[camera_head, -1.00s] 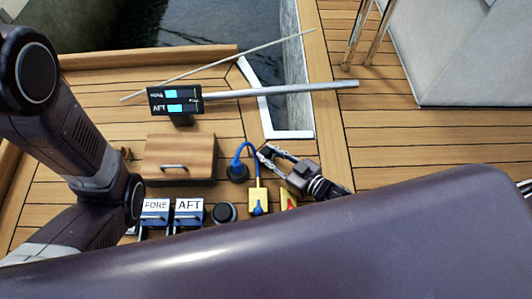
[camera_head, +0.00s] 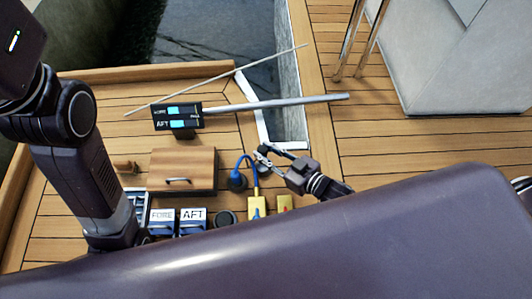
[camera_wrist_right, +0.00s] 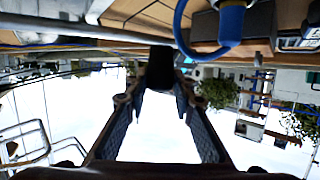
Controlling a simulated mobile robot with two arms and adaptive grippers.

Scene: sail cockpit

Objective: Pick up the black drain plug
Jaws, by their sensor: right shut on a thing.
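My right gripper (camera_head: 266,158) is above the deck, just right of the blue hose. In the right wrist view its two fingers close on a dark, blunt piece (camera_wrist_right: 160,68), which looks like the black drain plug. In the head view the plug is too small and dark to make out clearly between the fingertips. My left arm comes in at the left, but its gripper is out of view.
A grey bar (camera_head: 300,101) lies behind.

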